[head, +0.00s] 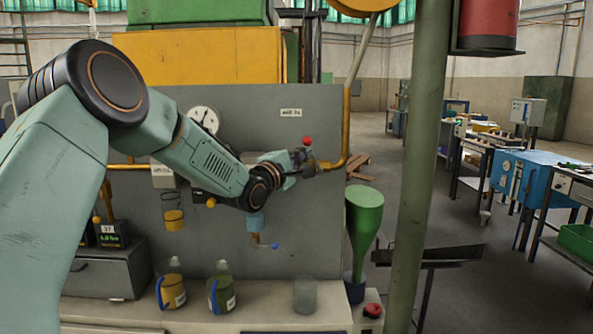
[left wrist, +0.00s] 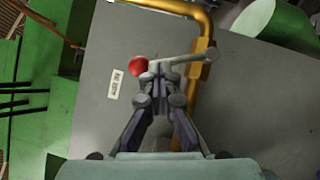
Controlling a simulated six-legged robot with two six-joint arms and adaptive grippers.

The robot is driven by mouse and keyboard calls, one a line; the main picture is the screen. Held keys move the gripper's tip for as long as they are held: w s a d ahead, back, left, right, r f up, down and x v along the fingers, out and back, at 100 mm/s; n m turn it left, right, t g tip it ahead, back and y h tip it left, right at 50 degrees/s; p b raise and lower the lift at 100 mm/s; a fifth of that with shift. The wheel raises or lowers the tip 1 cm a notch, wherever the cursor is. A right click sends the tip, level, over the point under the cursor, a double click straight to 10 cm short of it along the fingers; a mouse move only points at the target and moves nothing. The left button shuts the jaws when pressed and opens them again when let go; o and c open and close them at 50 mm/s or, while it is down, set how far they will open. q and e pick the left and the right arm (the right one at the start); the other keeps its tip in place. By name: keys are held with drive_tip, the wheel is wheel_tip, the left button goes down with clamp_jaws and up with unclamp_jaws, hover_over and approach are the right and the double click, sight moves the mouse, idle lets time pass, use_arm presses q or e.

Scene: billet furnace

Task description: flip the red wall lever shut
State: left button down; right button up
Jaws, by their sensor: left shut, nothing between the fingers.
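The red ball knob of the wall lever (head: 307,141) shows just above my left gripper (head: 304,160) in the head view, in front of the grey panel. In the left wrist view the red knob (left wrist: 139,64) is at the left end of a grey lever arm (left wrist: 187,61). The arm runs right to a round end over the yellow pipe. My left gripper (left wrist: 164,73) is shut and empty, its fingertips close below the lever arm near the knob. I cannot tell whether they touch it. The fingertips hide part of the lever. My right gripper is not in view.
The grey panel (head: 316,220) carries a white label (head: 291,113), a gauge (head: 204,119) and a yellow pipe (head: 346,120). Bottles (head: 222,290) and a glass (head: 306,296) stand on the ledge below. A green funnel (head: 364,212) and a post (head: 417,170) stand to the right.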

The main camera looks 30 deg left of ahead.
use_arm(q)
drive_tip(key=shift+w+d+r+m+g+p, duration=0.25)
drive_tip(key=shift+d+r+m+p, duration=0.15)
drive_tip(key=shift+p, duration=0.3)
drive_tip(key=shift+w+d+r+m+g+p, duration=0.2)
drive_tip(key=shift+d+m+g+p, duration=0.1)
drive_tip(key=shift+m+p, duration=0.3)
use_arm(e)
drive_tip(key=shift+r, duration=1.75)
use_arm(q)
drive_tip(key=shift+d, duration=0.1)
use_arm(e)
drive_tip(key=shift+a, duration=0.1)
